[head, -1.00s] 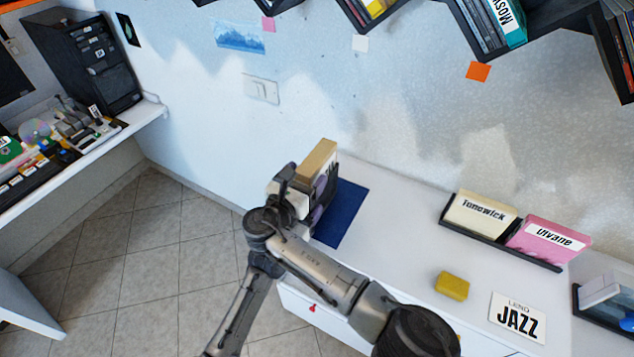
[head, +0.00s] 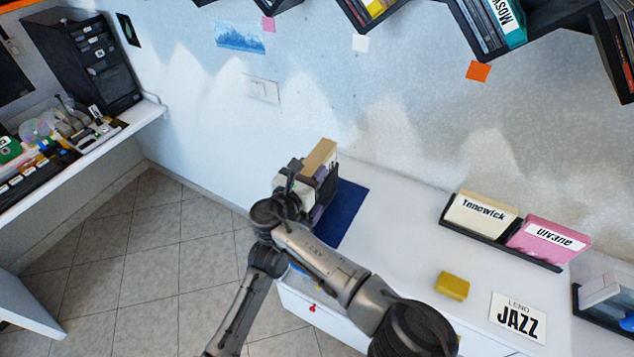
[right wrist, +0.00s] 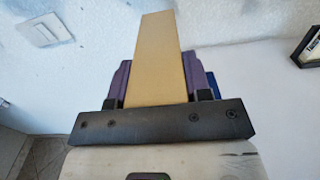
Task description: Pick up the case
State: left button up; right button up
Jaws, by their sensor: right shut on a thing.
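A tan case (head: 320,156) stands on edge at the far left end of the white counter, by the blue mat (head: 350,207). My right gripper (head: 319,185) is shut on the case, with its purple-padded fingers on either side of it. In the right wrist view the tan case (right wrist: 155,60) rises between the two fingers (right wrist: 160,82). The gripper hides the case's lower part, so I cannot tell whether it touches the counter. My left gripper is not in view.
A dark rack (head: 488,236) holds a cream Tenowick case (head: 481,213) and a pink Vivane case (head: 548,241). A yellow block (head: 452,285) and a JAZZ card (head: 518,318) lie in front. Dark shelves (head: 455,30) hang above. The counter's middle is clear.

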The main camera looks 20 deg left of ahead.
grip_shut()
notch_tip(320, 180, up, 18)
dwell(0.7)
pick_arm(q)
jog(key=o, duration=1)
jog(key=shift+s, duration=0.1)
